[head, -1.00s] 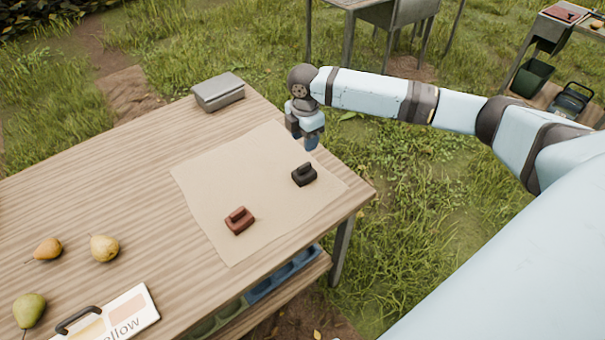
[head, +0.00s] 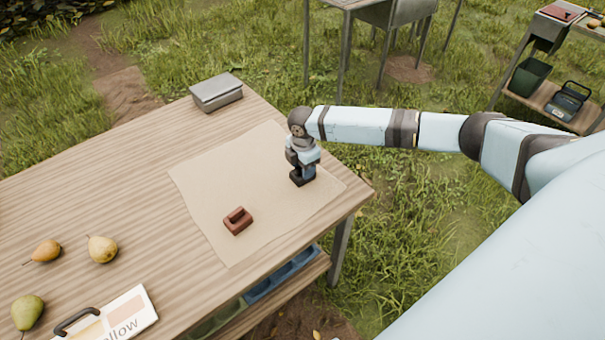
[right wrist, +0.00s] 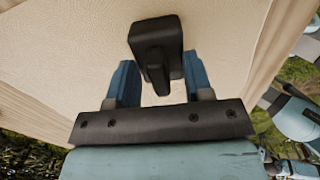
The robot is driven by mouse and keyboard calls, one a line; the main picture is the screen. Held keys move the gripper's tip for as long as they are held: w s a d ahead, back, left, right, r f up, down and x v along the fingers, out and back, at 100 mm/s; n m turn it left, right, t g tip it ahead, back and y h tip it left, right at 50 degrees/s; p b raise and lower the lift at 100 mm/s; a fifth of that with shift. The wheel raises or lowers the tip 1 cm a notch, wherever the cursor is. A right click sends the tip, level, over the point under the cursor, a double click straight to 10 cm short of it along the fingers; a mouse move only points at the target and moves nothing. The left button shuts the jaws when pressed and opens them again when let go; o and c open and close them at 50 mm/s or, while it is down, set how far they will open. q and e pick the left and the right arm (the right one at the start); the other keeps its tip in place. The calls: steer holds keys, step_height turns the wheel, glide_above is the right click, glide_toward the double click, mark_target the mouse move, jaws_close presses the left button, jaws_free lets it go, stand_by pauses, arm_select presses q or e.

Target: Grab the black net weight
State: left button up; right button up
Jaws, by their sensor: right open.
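The black net weight (right wrist: 155,42) lies on the beige sheet (head: 215,195) and shows whole in the right wrist view, a dark block with a raised handle. In the head view the net weight is mostly hidden beneath my right gripper (head: 302,178). In the right wrist view my right gripper (right wrist: 160,85) is open, with its two blue fingers on either side of the weight's handle. I cannot tell whether the fingers touch it. My left gripper is not in view.
A red-brown weight (head: 238,221) lies on the same sheet. A grey box (head: 216,95) stands at the table's back edge. Several pears, such as a yellow one (head: 102,249), and a labelled sign (head: 122,315) are at the left front. The table's right edge is close to my gripper.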

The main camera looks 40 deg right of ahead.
jaws_close()
steer(key=shift+r, duration=0.15)
